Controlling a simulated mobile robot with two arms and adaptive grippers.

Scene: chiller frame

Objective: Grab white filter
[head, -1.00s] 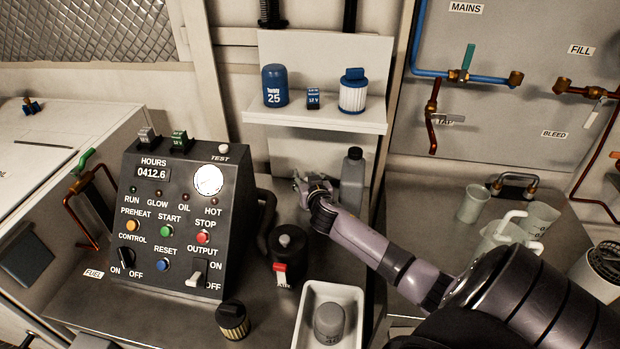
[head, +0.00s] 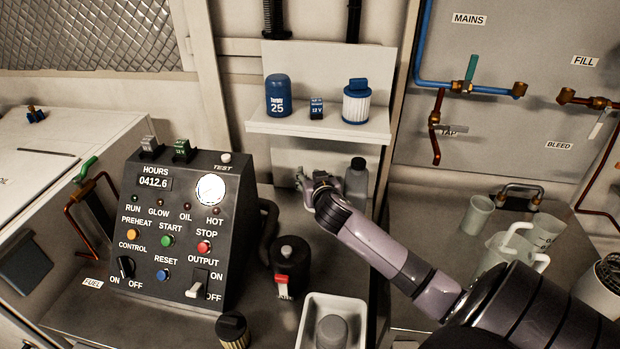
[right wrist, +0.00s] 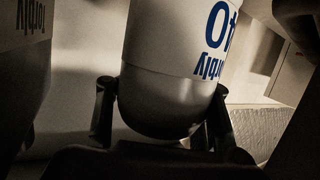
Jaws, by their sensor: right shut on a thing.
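My right gripper (head: 306,188) is below the wall shelf, left of a grey bottle (head: 356,182). In the right wrist view the two dark fingers (right wrist: 162,112) are on either side of a white filter (right wrist: 165,45) with blue lettering and a rounded grey end. The gripper is shut on it. In the head view the held filter cannot be made out clearly. Another lettered cylinder (right wrist: 38,65) stands in shadow at the left of the wrist view. My left gripper is not in view.
The shelf (head: 262,124) holds a blue canister (head: 278,97), a small blue box (head: 317,108) and a blue-capped pleated filter (head: 356,106). The control box (head: 185,225) is at left. A black canister (head: 290,258) and a white tray (head: 357,312) stand in front.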

